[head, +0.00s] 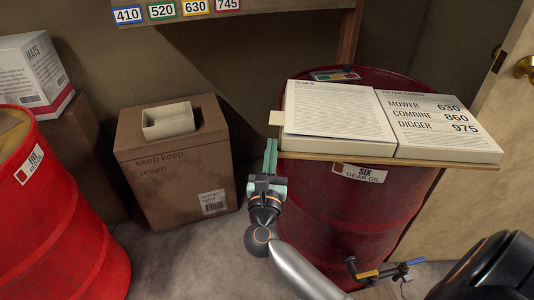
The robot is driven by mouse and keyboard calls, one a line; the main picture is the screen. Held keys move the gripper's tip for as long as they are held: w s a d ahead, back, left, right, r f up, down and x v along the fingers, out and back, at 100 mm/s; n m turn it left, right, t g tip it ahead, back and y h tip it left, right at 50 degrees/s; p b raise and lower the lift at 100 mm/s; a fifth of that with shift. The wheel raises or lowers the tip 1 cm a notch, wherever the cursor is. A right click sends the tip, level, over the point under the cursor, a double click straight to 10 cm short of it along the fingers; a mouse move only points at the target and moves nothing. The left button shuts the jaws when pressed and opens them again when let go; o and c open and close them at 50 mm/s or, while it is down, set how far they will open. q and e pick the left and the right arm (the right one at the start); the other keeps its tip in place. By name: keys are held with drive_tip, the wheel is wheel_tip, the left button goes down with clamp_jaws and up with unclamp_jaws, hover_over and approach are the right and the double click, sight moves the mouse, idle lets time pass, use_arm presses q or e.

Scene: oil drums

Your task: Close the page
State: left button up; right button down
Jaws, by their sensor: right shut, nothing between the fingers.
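An open book lies on a wooden board (400,161) on top of a red drum (340,205) labelled SIX GEAR OIL. Its left page (333,115) is covered in small print, and a pale tab (276,118) sticks out at its left edge. Its right page (433,120) lists MOWER 630, COMBINE 860 and DIGGER 975. My right gripper (270,148) is shut and empty, pointing up just left of the board's left end, below the tab. I cannot tell whether it touches the board. My left gripper is not in view.
A brown carton (180,165) with a pale open box (168,120) on it stands left of my gripper. Another red drum (70,220) is at the far left, near a white MATS box (35,72). A door (490,130) is at the right. Grey floor shows between the drums.

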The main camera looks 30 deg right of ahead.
drive_tip(key=x, duration=0.6)
drive_tip(key=shift+p, duration=0.3)
